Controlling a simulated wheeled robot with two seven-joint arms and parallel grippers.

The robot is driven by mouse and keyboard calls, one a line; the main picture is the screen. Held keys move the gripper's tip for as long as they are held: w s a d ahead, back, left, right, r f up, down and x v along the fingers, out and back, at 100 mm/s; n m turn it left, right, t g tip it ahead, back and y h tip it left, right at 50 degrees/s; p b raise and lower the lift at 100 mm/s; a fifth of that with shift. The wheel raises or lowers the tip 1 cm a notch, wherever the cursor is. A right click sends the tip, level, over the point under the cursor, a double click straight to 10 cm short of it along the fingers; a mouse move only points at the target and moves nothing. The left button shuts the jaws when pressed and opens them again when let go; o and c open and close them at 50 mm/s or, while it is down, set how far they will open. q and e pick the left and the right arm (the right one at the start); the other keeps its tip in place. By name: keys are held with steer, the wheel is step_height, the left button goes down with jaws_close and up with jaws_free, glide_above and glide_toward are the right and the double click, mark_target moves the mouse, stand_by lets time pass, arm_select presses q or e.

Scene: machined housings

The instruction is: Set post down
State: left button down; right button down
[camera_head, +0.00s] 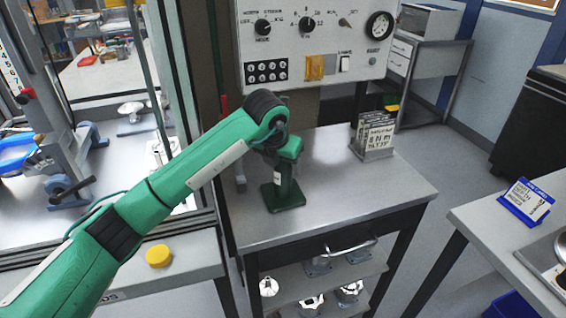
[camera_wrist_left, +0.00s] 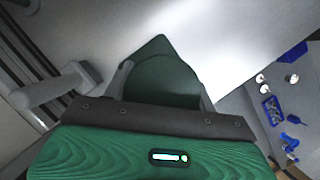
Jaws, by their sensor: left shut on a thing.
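The post is a dark green piece (camera_head: 284,193) with a square base, upright over the left part of the grey metal table (camera_head: 340,205). Its base appears to be at the tabletop; I cannot tell whether it touches. My left gripper (camera_head: 280,155) comes down from above and is shut on the post's upper part, which is largely hidden. In the left wrist view the post's dark green base (camera_wrist_left: 160,72) shows between the fingers (camera_wrist_left: 163,90) above the pale tabletop. My right gripper is not in view.
A control panel (camera_head: 315,45) with knobs stands behind the table. A grey holder with cards (camera_head: 374,140) is at the table's back right. A grey handle (camera_wrist_left: 50,88) is close left in the wrist view. The table's front right is clear. A yellow disc (camera_head: 158,256) lies at left.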

arm_select(q)
steer(key=c, duration=0.7)
jaws_free()
steer(key=shift+o, duration=1.2)
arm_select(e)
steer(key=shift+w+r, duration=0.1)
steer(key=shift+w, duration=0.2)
arm_select(q)
steer(key=v, duration=0.4)
steer(key=shift+a+r+b, duration=0.1)
steer(key=shift+r+b, duration=0.15)
steer(key=shift+b, duration=0.1)
steer(key=v, duration=0.7)
steer(key=shift+s+r+b, duration=0.2)
steer(key=shift+r+b, duration=0.05)
steer(key=shift+b, duration=0.15)
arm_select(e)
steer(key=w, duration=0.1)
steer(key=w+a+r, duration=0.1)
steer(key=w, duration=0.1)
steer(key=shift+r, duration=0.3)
